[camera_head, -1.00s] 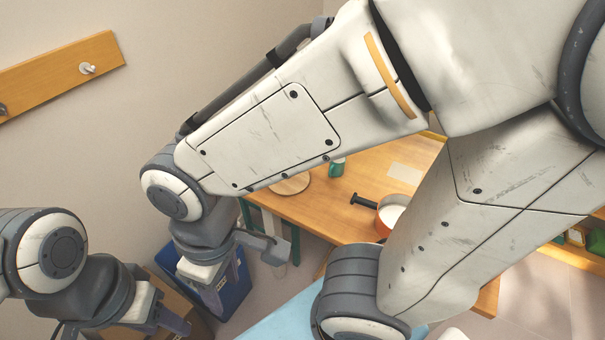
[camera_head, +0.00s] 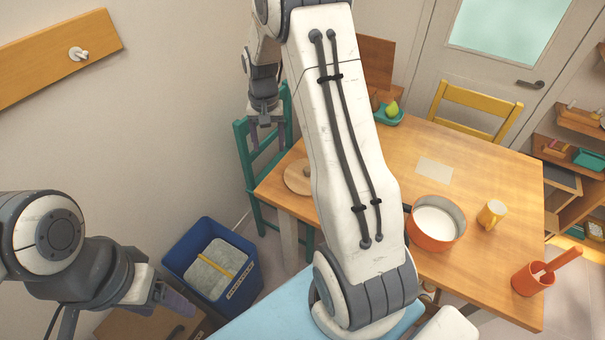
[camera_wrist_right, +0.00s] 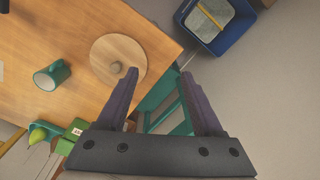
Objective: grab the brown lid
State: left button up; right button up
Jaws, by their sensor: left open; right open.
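The brown lid (camera_head: 294,177) is a round wooden disc with a small knob. It lies on the left corner of the wooden table, partly hidden behind my right arm in the head view. The wrist view shows the whole lid (camera_wrist_right: 108,48) left of the fingertips, with its knob up. My right gripper (camera_head: 268,148) is open and empty, above and beside the table's left edge. In the wrist view, the right gripper (camera_wrist_right: 160,74) has its fingers apart, the left fingertip overlapping the lid's edge. My left gripper (camera_head: 178,302) is low at the left, away from the table.
An orange pot (camera_head: 437,238) with white contents, a yellow mug (camera_head: 491,214) and an orange container (camera_head: 532,278) stand on the table (camera_head: 470,170). The wrist view shows a green mug (camera_wrist_right: 52,75). A green chair (camera_head: 243,165) stands beside the table, a blue bin (camera_head: 212,262) on the floor.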

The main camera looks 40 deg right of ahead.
jog(key=d+f+m, duration=0.1)
jog(key=d+f, duration=0.2)
jog(key=d, duration=0.1)
jog(key=d+f+m, duration=0.1)
jog(key=d+f, duration=0.3)
jog(key=d+f+m, duration=0.1)
jog(key=d+f, duration=0.3)
jog(key=shift+s+d+f+m, duration=0.15)
jog(key=shift+s+d+m, duration=0.1)
jog(key=shift+s+m, duration=0.15)
jog(key=shift+d+f+p, duration=0.15)
jog(key=shift+f+p, duration=0.95)
jog(key=shift+f, duration=1.9)
grip_shut()
